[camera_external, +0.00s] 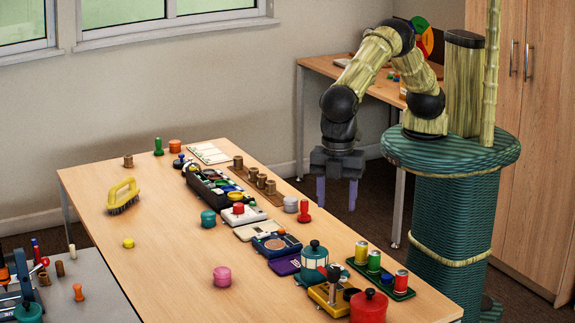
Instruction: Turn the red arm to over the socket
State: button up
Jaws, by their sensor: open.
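My gripper (337,205) points down with its two purple fingers apart and nothing between them. It hangs in front of my column, beyond the back right edge of the long wooden table. I cannot make out the red arm or its socket for certain. A small red part (42,263) shows by the blue and black device at the lower left, far from my gripper. A yellow-based device (322,296) with a dark upright lever stands near the table's front right end. A red lidded pot (369,306) beside it partly crowds the view.
The long wooden table (165,265) has a crowded right side: a black organiser tray (217,196), a teal canister (314,260), and a green tray of cans (395,293).

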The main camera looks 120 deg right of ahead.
aim_at(334, 269)
notch_tip(334, 269, down, 17)
jog(key=shift+f+p, duration=0.2)
jog(key=shift+p, duration=0.85)
jog(key=shift+c, duration=0.4)
jog(key=c, duration=0.9)
